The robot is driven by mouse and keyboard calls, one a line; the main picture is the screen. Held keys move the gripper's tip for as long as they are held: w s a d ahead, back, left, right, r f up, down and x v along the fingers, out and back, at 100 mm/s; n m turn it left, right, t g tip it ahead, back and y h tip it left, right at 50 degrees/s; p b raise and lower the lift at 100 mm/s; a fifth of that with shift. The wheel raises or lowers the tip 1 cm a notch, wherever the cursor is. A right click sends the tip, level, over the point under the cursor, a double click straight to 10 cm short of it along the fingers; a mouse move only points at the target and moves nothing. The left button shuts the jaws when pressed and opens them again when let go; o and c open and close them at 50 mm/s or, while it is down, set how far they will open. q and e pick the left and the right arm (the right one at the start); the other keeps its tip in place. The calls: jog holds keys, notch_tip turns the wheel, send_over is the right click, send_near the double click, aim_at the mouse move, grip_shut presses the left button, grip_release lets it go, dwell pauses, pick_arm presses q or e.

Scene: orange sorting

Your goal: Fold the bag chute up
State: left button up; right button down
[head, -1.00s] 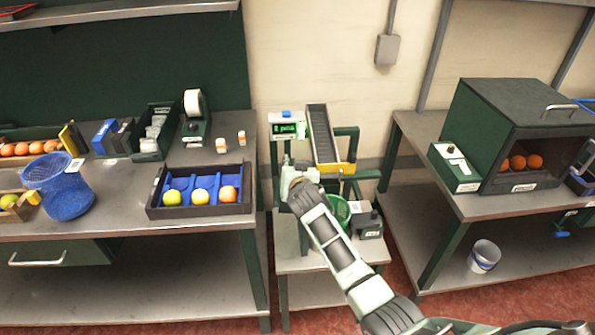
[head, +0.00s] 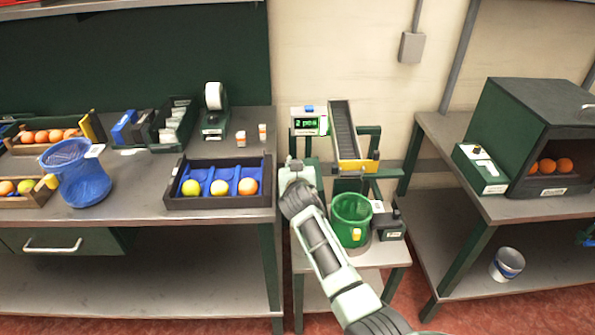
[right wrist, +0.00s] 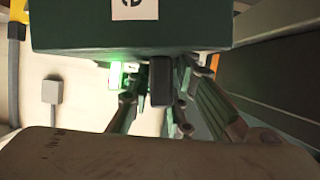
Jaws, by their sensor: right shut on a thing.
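The bag chute (head: 344,130), a dark sloped channel with a yellow lip (head: 357,167), stands raised behind the green bag (head: 351,214). My right gripper (head: 297,172) is left of the chute and bag, its fingertips mostly hidden by my wrist in the head view. In the right wrist view my right gripper (right wrist: 160,98) has its fingers around a small black block (right wrist: 160,82) below a dark green panel (right wrist: 130,35) with a white label. I cannot tell whether this block belongs to the chute. My left gripper is out of view.
A green-lit display (head: 309,124) stands left of the chute. A small black device (head: 388,221) sits right of the bag. The left bench holds a fruit tray (head: 218,201) and a blue basket (head: 83,180). A dark green cabinet (head: 530,130) stands at the right.

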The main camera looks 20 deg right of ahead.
jog(key=shift+s+f, duration=0.1)
jog(key=shift+f, duration=0.15)
jog(key=c, duration=1.8)
grip_release()
jog(key=shift+a, duration=0.1)
jog(key=shift+c, duration=0.2)
jog(key=shift+o, duration=0.6)
jog(key=shift+r, duration=0.15)
jog(key=v, duration=1.1)
jog(key=shift+s+r, duration=0.3)
